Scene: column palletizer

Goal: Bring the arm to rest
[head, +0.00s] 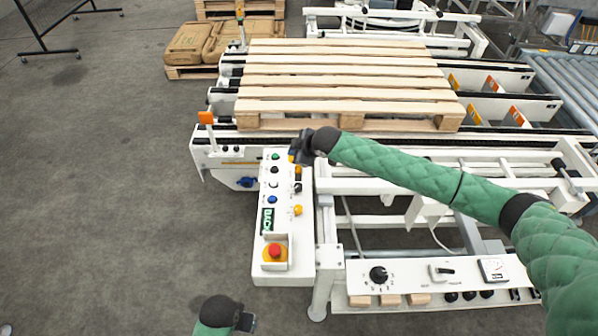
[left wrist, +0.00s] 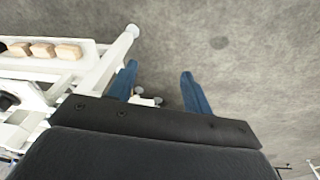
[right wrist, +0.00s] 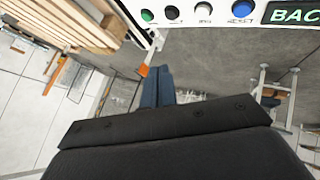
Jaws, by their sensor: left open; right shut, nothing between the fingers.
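My right arm, in a green quilted sleeve, reaches in from the right of the head view. My right gripper (head: 300,150) is over the upper end of the white control panel (head: 262,205), near its top buttons. In the right wrist view its blue fingers (right wrist: 158,85) are together with nothing between them. My left gripper (head: 245,322) is low in the head view, mostly cut off by the bottom edge, left of the machine's front. In the left wrist view its blue fingers (left wrist: 158,85) are apart and empty, above the grey floor.
A wooden pallet (head: 345,82) lies on the conveyor behind the panel. A red stop button (head: 275,251) is at the panel's lower end. A front panel (head: 420,272) with a black knob stands to the right. Brown sacks (head: 190,42) are at the back.

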